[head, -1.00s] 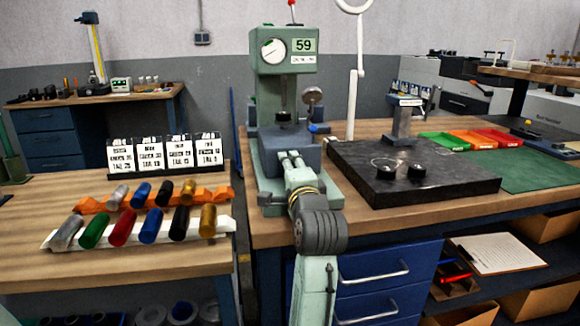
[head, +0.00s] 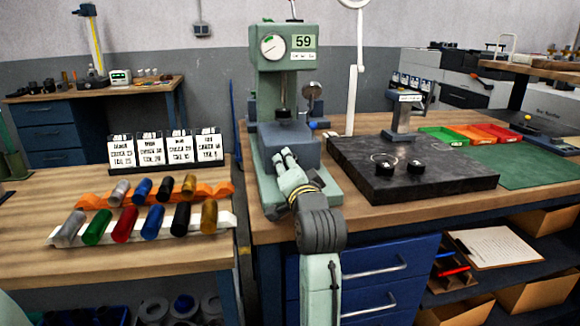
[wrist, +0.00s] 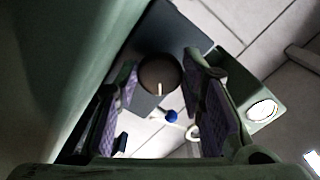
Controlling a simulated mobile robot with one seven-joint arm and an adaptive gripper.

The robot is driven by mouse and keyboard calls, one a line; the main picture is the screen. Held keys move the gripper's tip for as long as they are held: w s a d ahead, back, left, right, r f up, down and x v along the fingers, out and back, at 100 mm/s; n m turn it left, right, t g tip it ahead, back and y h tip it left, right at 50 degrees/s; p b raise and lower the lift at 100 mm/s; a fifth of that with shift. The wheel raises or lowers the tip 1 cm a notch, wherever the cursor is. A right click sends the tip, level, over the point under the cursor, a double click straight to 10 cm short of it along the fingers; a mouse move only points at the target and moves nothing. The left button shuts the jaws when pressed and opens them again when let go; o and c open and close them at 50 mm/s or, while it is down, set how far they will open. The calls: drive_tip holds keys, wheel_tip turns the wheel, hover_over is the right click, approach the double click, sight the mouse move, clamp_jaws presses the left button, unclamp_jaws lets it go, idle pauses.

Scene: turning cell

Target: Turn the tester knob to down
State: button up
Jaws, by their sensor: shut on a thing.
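The tester (head: 267,85) is a green upright machine with a round dial and a display reading 59. It stands on the right bench, left of the black slab. My gripper (head: 284,158) is low at the front of the tester. In the wrist view, the tester knob (wrist: 160,74) is dark and round, with a short pale mark toward the bottom of the picture. It sits between the two purple-padded fingers of my gripper (wrist: 160,70), which is shut on it. The knob is hidden behind my gripper in the head view.
A blue ball (wrist: 171,115) on a lever shows beyond the knob. Right of the tester are a black slab (head: 440,182) with two dark knobs and colored trays (head: 443,137). Left, across a gap, a bench (head: 100,262) holds racks of colored cylinders.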

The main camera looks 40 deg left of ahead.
idle(0.4)
drive_tip(key=o, duration=1.1)
drive_tip(key=shift+v, duration=4.05)
